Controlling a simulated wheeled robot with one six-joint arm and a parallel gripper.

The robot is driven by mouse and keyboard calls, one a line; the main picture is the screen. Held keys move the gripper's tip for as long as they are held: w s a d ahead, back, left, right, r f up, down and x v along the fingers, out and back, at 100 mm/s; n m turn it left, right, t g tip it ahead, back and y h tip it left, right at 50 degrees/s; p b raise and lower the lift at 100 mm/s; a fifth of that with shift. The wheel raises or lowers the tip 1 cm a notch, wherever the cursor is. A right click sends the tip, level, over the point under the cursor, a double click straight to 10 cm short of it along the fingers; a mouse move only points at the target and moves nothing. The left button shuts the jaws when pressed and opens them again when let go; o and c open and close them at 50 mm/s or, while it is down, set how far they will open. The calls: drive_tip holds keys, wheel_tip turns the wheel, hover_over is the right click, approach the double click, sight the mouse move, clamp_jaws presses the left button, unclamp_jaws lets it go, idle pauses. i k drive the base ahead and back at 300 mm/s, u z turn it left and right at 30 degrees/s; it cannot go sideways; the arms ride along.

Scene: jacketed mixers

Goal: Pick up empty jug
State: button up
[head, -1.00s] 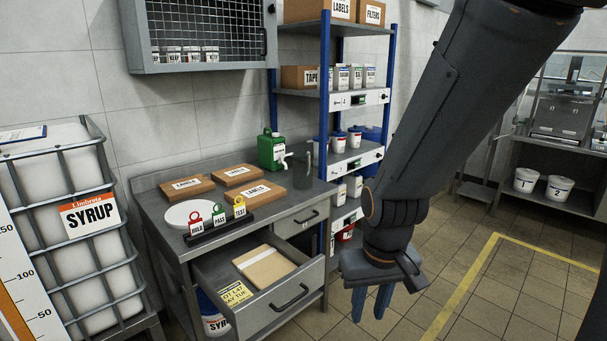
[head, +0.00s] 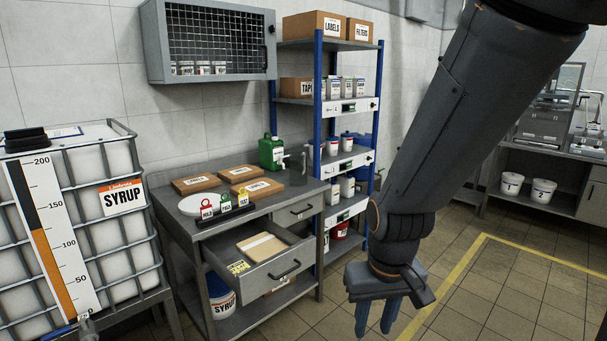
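No jug plainly marked as empty shows in the head view. A green jug-like container (head: 271,152) with a white label and a pale tap stands upright at the back of the steel bench (head: 178,222). I cannot tell whether it is empty. My gripper (head: 376,318) hangs at the lower right with its blue-grey fingers pointing down and apart, and nothing shows between them. It is in front of and to the right of the bench, well apart from the green container.
An open drawer (head: 285,267) juts from the bench. A caged syrup tank (head: 88,172) stands at left, and a blue-posted shelf (head: 318,115) stands behind. The tiled floor (head: 480,300) at right is clear.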

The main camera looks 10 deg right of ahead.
sight(298, 161)
drive_tip(key=z, duration=0.6)
drive_tip(key=i, duration=0.9)
drive_tip(key=z, duration=0.6)
drive_tip(key=i, duration=1.3)
drive_tip(key=u, duration=0.55)
drive_tip(key=i, duration=0.75)
drive_tip(key=u, duration=1.6)
drive_tip(key=i, duration=1)
drive_tip(key=u, duration=0.2)
